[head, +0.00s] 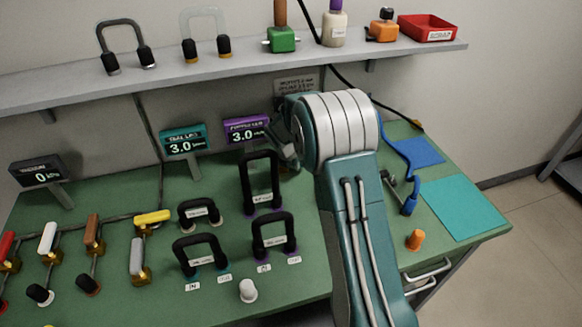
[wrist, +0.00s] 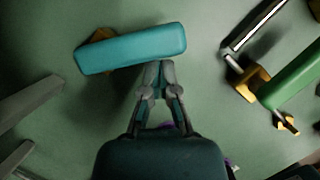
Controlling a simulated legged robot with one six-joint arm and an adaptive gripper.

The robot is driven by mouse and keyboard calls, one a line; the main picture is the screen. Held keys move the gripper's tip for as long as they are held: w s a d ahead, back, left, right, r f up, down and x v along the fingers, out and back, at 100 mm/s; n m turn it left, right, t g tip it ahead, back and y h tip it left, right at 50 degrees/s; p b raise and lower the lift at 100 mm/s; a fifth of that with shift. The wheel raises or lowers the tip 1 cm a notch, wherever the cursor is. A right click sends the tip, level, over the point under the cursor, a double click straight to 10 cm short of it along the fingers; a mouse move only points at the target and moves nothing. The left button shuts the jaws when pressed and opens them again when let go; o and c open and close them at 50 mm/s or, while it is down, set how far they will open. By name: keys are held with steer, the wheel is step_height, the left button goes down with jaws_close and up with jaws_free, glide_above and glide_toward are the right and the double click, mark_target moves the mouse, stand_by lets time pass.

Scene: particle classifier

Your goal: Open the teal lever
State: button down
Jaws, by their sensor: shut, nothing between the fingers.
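The teal lever (wrist: 130,49) lies almost level across the upper middle of the wrist view, with part of a brass fitting (wrist: 103,36) showing behind it. My gripper (wrist: 159,70) is shut and empty. Its fingertips are right at the lower edge of the teal handle, near its right half. I cannot tell whether they touch it. In the head view my arm covers the middle of the table, and I cannot make out the teal lever or the fingertips there.
A green lever (wrist: 295,80) with a brass valve (wrist: 250,83) is at the right of the wrist view. Grey posts stand at its left. In the head view, black-handled loops (head: 272,234) and a yellow lever (head: 153,217) stand left of my arm, below a shelf (head: 240,62).

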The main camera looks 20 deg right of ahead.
steer(key=shift+w+d+n+t+y, duration=0.3)
steer(key=shift+w+d+n, duration=0.15)
steer(key=shift+d+n, duration=0.45)
steer(key=shift+w+d, duration=0.55)
steer(key=shift+w, duration=0.4)
